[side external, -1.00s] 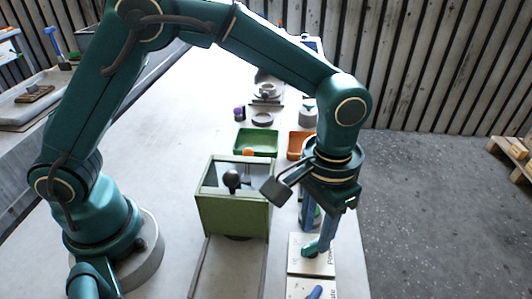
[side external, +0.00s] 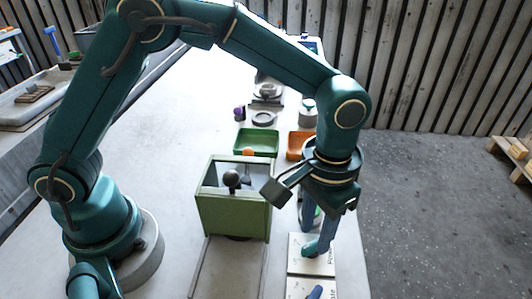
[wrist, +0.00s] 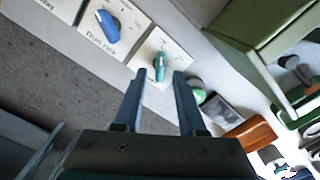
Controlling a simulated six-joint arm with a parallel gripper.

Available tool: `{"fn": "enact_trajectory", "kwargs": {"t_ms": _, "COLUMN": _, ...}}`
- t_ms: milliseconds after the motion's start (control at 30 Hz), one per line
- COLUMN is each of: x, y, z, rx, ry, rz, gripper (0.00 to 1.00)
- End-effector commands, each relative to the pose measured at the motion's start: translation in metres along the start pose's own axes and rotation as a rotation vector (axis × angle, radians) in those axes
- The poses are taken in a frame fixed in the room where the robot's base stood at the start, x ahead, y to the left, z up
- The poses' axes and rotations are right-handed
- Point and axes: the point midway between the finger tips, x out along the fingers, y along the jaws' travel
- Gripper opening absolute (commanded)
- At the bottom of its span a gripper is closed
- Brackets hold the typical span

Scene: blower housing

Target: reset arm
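My gripper (side external: 316,232) points down over the white panels at the right edge of the table. Its two blue-grey fingers are apart with nothing between them; the wrist view shows the open fingertips (wrist: 159,74) too. A teal knob (wrist: 160,66) on a white labelled panel (wrist: 150,52) shows just beyond the fingertips in the wrist view. In the side view one finger partly hides this knob. I cannot tell whether a finger touches it.
A green open-topped box (side external: 233,215) with a black ball-topped part stands left of my gripper. Green (side external: 257,142) and orange (side external: 298,146) trays lie behind it. Small parts stand further back. The table's left middle is clear.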

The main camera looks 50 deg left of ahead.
Motion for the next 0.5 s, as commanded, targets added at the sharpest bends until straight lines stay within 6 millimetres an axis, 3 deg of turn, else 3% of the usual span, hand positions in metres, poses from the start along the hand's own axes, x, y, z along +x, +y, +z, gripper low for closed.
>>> {"fn": "enact_trajectory", "kwargs": {"t_ms": 200, "x": 0.035, "y": 0.0, "z": 0.001, "rx": 0.007, "ry": -0.003, "rz": -0.001, "gripper": 0.4}}
{"fn": "enact_trajectory", "kwargs": {"t_ms": 500, "x": 0.028, "y": 0.0, "z": 0.0, "rx": 0.129, "ry": 0.002, "rz": 0.001, "gripper": 0.4}}
